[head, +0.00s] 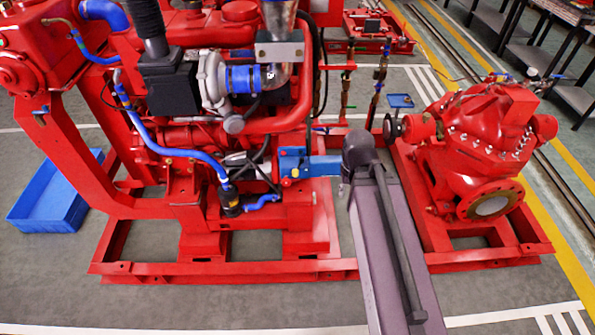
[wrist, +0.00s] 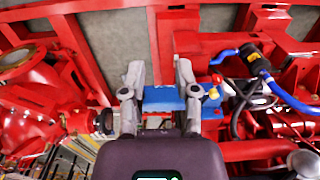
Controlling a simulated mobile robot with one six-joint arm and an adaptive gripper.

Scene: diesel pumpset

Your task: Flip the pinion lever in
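A blue housing (head: 300,163) sits on the red pumpset beside the engine, left of my arm in the head view. A small yellow-and-red knob (head: 294,172) is on it; I cannot tell for sure whether this is the pinion lever. In the wrist view the blue housing (wrist: 163,98) lies between and beyond the fingers of my gripper (wrist: 160,70), with the knob (wrist: 214,93) just right of the right finger.
The red pump (head: 485,140) stands right of my arm. A blue tray (head: 60,195) lies on the floor at left.

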